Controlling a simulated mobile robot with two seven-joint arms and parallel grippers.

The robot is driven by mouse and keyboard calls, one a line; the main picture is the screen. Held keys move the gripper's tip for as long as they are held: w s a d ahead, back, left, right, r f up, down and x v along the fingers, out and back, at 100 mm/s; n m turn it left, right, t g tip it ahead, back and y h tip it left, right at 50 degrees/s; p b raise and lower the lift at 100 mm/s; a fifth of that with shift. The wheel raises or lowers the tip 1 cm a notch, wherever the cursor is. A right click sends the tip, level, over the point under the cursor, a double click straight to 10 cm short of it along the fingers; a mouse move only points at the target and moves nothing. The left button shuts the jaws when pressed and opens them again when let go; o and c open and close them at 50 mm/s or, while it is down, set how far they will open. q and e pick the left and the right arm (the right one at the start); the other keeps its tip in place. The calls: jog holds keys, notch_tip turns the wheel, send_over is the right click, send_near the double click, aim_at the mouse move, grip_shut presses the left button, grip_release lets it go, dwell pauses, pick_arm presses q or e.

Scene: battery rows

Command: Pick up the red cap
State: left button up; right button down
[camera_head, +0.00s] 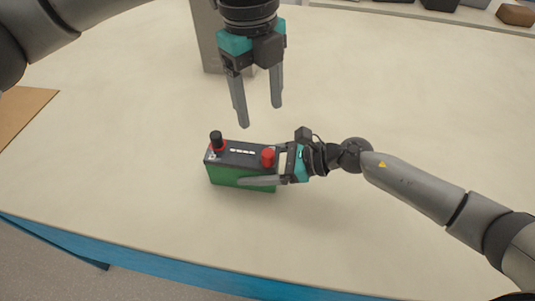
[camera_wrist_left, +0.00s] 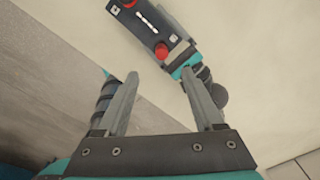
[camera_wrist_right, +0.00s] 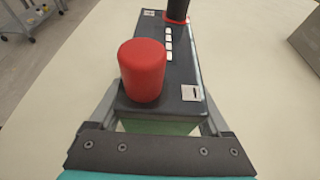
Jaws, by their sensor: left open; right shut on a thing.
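The red cap (camera_head: 268,157) stands upright on the right end of the top of a green battery (camera_head: 232,177) with a dark top. It is large in the right wrist view (camera_wrist_right: 142,70) and also shows in the left wrist view (camera_wrist_left: 162,50). A black cap with a red ring (camera_head: 216,140) stands at the battery's other end. My right gripper (camera_head: 262,168) is shut on the battery, one finger along each long side, below the red cap. My left gripper (camera_head: 260,114) is open and empty above the table, behind the battery; its fingers also show in the left wrist view (camera_wrist_left: 168,95).
A grey box-like block (camera_head: 207,45) stands behind my left gripper. A brown board (camera_head: 22,115) lies at the table's left. Several dark and brown items (camera_head: 515,14) sit on a shelf at the back right. The pale table (camera_head: 130,180) is clear around the battery; its blue front edge is near.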

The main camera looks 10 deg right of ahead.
pick_arm(q)
jog(key=m, duration=0.1)
send_over(268, 152)
jog(key=shift+y, duration=0.3)
jog(key=f, duration=0.6)
jog(key=shift+w+a+f, duration=0.1)
jog(key=shift+w+a, duration=0.05)
jog(key=shift+a, duration=0.15)
jog(key=shift+s+d+f, duration=0.1)
jog(key=shift+d+f, duration=0.05)
jog(key=shift+f, duration=1.15)
jog(key=shift+s+d+f, duration=0.1)
jog(key=shift+f, duration=1.2)
grip_shut()
